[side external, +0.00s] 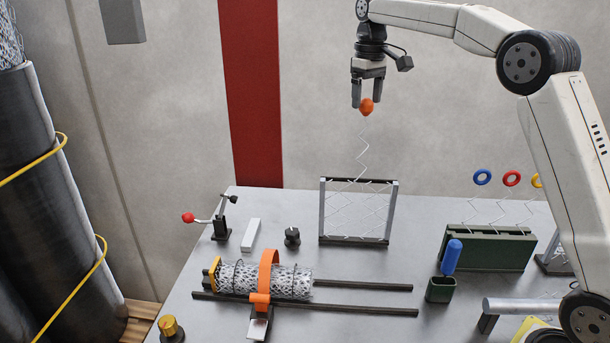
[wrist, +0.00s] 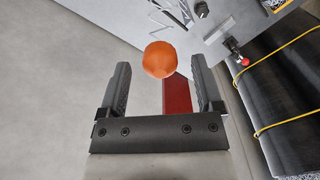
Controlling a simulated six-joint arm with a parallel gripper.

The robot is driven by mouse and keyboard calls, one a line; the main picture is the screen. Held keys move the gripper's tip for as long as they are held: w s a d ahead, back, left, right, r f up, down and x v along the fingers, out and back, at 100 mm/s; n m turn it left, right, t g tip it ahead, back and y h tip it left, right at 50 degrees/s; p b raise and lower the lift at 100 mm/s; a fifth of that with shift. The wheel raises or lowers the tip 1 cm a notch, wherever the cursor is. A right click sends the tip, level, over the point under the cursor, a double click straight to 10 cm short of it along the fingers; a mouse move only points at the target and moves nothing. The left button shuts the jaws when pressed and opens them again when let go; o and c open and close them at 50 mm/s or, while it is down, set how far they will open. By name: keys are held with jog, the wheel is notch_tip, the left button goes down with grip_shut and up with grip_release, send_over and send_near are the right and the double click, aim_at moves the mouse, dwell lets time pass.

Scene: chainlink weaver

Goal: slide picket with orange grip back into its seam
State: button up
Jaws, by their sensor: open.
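The picket (side external: 360,151) is a thin zigzag wire with an orange grip (side external: 367,107) at its top. It hangs down from the grip, and its lower end meets the top of the upright frame (side external: 322,212) that holds wire mesh. My gripper (side external: 364,100) is open, pointing down, high above the frame. The orange grip is at the fingertips. In the wrist view the orange grip (wrist: 159,59) shows between the two fingertips with a gap on each side. The seam itself is too fine to make out.
A green rack (side external: 487,250) holds wires with blue, red and yellow rings at right. A blue-handled tool stands in a green cup (side external: 441,290). A mesh roll (side external: 293,282) with an orange strap lies on dark rails. A red-knobbed clamp (side external: 217,218) stands at left.

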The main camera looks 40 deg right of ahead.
jog(key=shift+f, duration=0.9)
grip_shut()
